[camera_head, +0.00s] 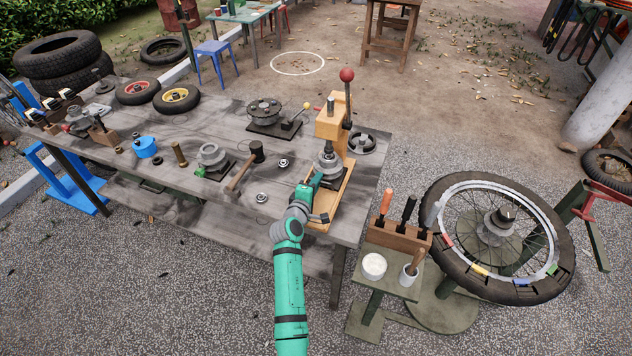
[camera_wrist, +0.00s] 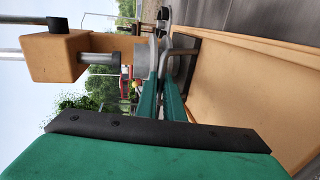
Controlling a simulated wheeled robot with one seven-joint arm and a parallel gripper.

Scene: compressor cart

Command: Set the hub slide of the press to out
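The press has a wooden frame (camera_head: 331,124), a lever with a red ball (camera_head: 347,75), and a flat wooden base (camera_head: 342,193) at the table's right end. A grey hub (camera_head: 328,163) stands under its ram. My gripper (camera_head: 317,181) is low over the base, close in front of the hub. In the wrist view, the press head (camera_wrist: 58,56) and base (camera_wrist: 245,85) flank my two green fingers (camera_wrist: 166,75). Their tips lie close together near grey and dark metal parts. I cannot tell whether they hold anything.
A small stand with a wooden tool block (camera_head: 398,236) and a large spoked wheel (camera_head: 497,237) stand to the right.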

